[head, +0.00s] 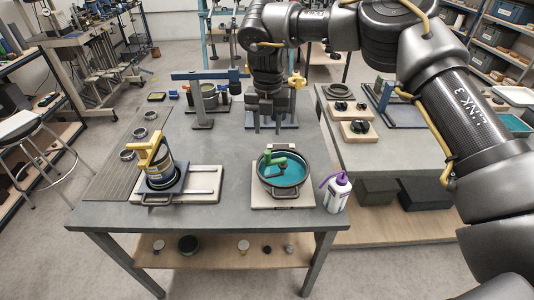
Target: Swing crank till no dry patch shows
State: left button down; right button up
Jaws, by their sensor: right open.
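A round dark-rimmed pan (261,183) with a teal inside sits on a pale board at the front right of the grey table. A green crank (284,161) stands in the pan, its arm reaching over the teal surface (287,177). Whether any dry patch shows there is too small to tell. My right gripper (269,125) points down behind the pan, open and empty, apart from the crank. My left gripper is not in view.
A white bottle with a purple nozzle (338,193) stands close right of the pan. A blue-armed stand (203,100) is behind. Bare tabletop (225,150) lies between.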

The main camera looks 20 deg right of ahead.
aim_at(268, 152)
notch_tip(268, 152, down, 9)
jog(key=p, duration=0.3)
jog(key=shift+f, duration=0.85)
jog(key=shift+c, duration=0.4)
grip_shut()
